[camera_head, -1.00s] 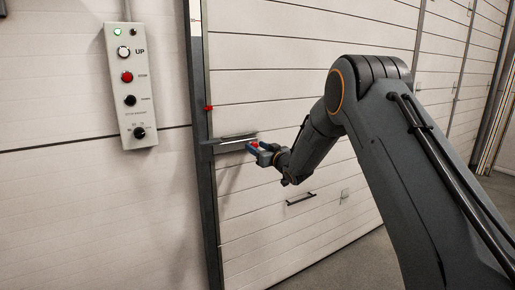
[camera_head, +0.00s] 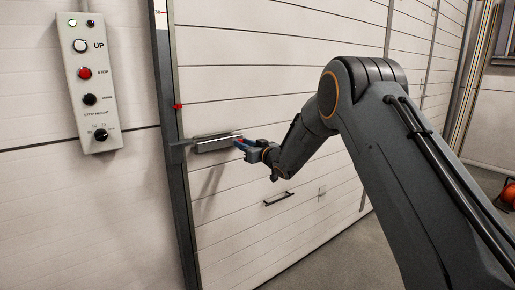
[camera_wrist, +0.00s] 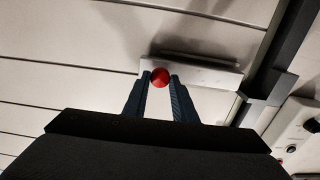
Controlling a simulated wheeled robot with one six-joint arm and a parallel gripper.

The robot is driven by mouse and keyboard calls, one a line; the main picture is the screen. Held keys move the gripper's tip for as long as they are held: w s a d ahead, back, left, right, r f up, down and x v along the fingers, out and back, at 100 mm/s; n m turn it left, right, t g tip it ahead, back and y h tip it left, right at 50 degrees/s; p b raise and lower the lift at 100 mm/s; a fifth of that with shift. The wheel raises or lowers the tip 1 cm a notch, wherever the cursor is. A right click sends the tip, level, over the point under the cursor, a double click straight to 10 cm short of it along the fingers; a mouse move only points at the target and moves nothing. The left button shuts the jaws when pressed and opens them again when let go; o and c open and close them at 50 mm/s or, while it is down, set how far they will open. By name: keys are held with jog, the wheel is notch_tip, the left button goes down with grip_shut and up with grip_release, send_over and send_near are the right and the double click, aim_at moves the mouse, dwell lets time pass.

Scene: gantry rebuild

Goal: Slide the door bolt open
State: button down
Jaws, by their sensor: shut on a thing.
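The door bolt (camera_head: 217,143) is a grey bar and housing lying level on the pale panelled door. Its left end reaches across the dark door post (camera_head: 173,190). A round red knob (camera_wrist: 160,78) sits at its right end. My gripper (camera_head: 243,147) is at that right end and is shut on the knob. In the wrist view my gripper's two dark fingers (camera_wrist: 160,82) stand on either side of the knob, and a pale plate (camera_wrist: 205,74) lies behind it. Whether the bolt's tip sits in a catch is too small to tell.
A grey control box (camera_head: 88,80) with several buttons hangs on the wall left of the post. A dark pull handle (camera_head: 279,198) is lower on the door. A red-orange object (camera_head: 508,195) lies at the far right. The grey floor (camera_head: 330,265) there is open.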

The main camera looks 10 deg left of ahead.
jog(key=shift+w+d, duration=0.1)
jog(key=shift+d, duration=0.1)
jog(key=c, duration=1.5)
grip_release()
jog(key=shift+w+d, duration=0.1)
jog(key=shift+d, duration=0.05)
jog(key=shift+b+v, duration=0.45)
jog(key=shift+v, duration=3.4)
